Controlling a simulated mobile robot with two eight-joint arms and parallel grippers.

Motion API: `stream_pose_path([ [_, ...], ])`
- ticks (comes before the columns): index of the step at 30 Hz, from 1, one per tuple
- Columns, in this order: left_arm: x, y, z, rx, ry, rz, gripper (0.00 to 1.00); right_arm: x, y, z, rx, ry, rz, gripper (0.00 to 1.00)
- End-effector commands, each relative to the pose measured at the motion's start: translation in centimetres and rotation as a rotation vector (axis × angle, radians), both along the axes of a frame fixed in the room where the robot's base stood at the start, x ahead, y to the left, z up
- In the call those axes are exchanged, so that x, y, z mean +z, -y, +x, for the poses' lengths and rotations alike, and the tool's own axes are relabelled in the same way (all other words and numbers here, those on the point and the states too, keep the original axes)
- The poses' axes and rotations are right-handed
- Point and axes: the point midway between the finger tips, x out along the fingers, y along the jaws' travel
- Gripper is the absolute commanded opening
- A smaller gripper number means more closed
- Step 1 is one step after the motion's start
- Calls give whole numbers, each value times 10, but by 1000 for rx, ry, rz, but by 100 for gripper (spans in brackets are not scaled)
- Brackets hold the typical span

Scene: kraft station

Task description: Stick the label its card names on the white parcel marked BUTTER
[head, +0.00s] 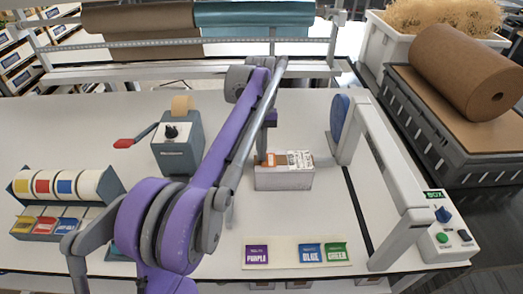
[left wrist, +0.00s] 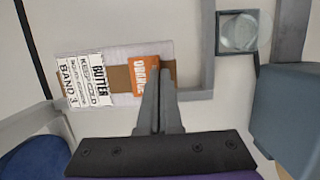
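The white parcel (head: 284,180) stands on the table, right of centre in the head view. In the left wrist view its top (left wrist: 112,50) has a brown tape strip and printed cards reading BUTTER, KEEP COLD and BAND 3. An orange label (left wrist: 146,75) is at the parcel's top, over the tape, at the end away from the print. My left gripper (left wrist: 153,82) has its fingers together, with the tips over the orange label's edge. Whether the label touches the parcel is hard to tell. In the head view my purple arm hides most of this gripper. My right gripper is not in view.
A pale strip (head: 285,253) at the front holds purple (head: 257,254), blue (head: 310,253) and green (head: 336,252) labels, with a bare place between purple and blue. A grey arch (head: 385,165) stands to the right. A tape dispenser (head: 178,145) and a roll rack (head: 62,195) are left.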

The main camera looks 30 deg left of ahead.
Motion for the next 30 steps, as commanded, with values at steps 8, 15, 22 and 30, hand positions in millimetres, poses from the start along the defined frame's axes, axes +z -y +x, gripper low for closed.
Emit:
stream_pose_path([
  [8,0,0,0,0,0,0,26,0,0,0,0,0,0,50],
  [15,0,0,0,0,0,0,36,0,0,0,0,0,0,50],
  [22,4,0,0,0,0,0,36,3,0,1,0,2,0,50],
  [30,21,0,0,0,1,1,36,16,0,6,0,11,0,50],
])
